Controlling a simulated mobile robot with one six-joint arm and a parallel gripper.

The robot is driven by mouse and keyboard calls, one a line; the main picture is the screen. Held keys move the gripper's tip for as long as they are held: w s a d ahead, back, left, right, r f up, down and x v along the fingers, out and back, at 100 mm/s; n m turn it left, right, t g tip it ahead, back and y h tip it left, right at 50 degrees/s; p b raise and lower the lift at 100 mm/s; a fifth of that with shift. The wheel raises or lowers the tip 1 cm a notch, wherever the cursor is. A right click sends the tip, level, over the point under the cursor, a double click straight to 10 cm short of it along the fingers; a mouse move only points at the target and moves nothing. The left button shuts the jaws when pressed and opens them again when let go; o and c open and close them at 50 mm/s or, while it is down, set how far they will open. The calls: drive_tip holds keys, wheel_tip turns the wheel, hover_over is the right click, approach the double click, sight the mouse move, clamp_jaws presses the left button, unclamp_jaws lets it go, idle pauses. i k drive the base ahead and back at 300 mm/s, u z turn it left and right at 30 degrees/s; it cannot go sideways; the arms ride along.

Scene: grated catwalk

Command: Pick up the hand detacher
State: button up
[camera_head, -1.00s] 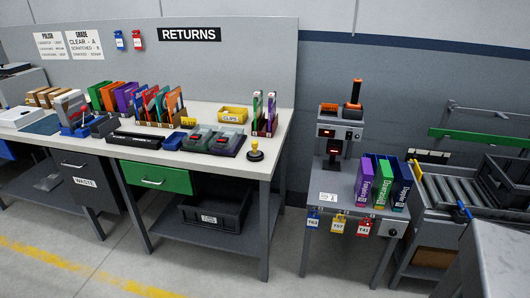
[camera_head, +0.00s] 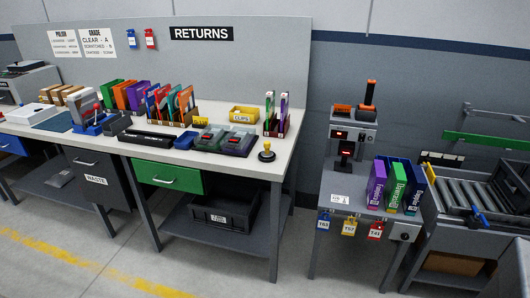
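I cannot tell for certain which thing is the hand detacher. A black handle with an orange top (camera_head: 369,93) stands upright on the grey machine (camera_head: 351,130) on the small side table. A small yellow-knobbed tool on a dark base (camera_head: 266,153) stands at the right front corner of the returns bench. Either may be it. My gripper is not in view, and nothing is seen touching either thing.
The returns bench (camera_head: 235,167) holds game cases, a yellow clips bin (camera_head: 243,114) and dark devices. The side table (camera_head: 337,183) carries purple, green and blue boxes (camera_head: 395,183), with tags hanging in front. A roller conveyor (camera_head: 465,195) is at right. Floor in front is clear.

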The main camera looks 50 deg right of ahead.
sight(267, 154)
drive_tip(key=u, duration=0.05)
drive_tip(key=i, duration=1)
drive_tip(key=z, duration=0.05)
